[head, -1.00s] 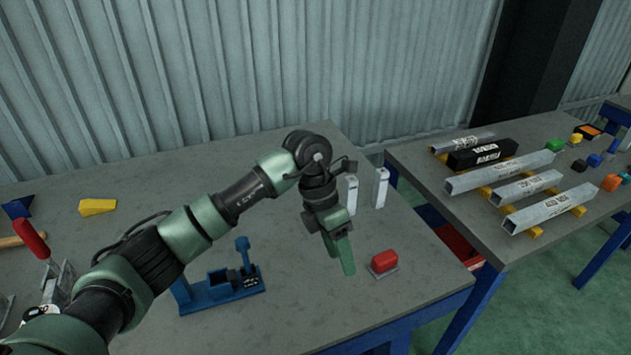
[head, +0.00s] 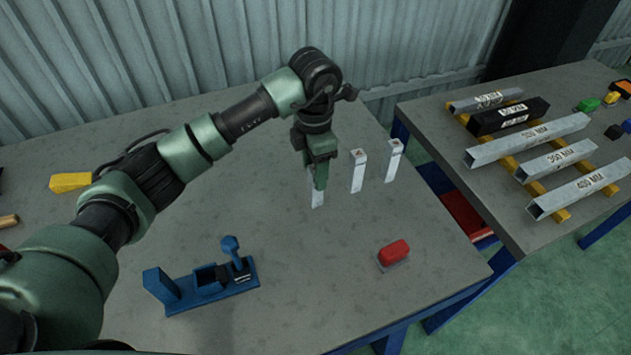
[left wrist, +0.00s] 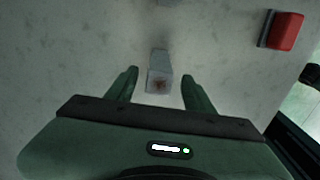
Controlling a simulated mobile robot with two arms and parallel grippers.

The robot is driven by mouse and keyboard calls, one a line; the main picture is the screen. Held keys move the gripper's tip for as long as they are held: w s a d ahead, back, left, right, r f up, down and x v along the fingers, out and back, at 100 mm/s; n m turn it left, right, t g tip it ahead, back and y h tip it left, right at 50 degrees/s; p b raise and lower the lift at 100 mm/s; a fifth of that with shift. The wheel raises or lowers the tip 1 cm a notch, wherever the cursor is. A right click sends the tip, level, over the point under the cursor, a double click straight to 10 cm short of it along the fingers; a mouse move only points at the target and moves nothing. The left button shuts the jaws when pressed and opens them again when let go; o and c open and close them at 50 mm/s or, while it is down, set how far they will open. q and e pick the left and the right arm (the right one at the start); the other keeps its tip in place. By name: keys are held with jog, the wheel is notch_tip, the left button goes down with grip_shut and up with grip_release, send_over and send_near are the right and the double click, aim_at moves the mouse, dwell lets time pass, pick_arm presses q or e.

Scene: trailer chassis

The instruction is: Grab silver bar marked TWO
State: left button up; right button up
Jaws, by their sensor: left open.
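Three small silver bars stand upright in a row on the near table. The left bar (head: 317,200) is partly hidden by my left gripper (head: 320,178); the middle bar (head: 357,172) and the right bar (head: 394,161) stand clear of it. My left gripper points down over the left bar. In the left wrist view, a bar (left wrist: 159,74) stands between the open, spread fingers of my left gripper (left wrist: 158,84), with a gap on each side. Its top has a dark brownish mark. I cannot read which bar is marked TWO. My right gripper is out of view.
A red block (head: 394,253) lies at the right of the near table, and a blue fixture (head: 205,285) stands in front. A yellow piece (head: 70,182) lies at the left. Labelled long bars (head: 530,138) rest on the other table (head: 455,145), across a gap.

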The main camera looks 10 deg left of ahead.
pick_arm(q)
notch_tip(320, 180, down, 3)
jog(key=shift+w+f, duration=0.15)
jog(key=shift+f, duration=0.05)
grip_shut()
jog(key=shift+r, duration=0.1)
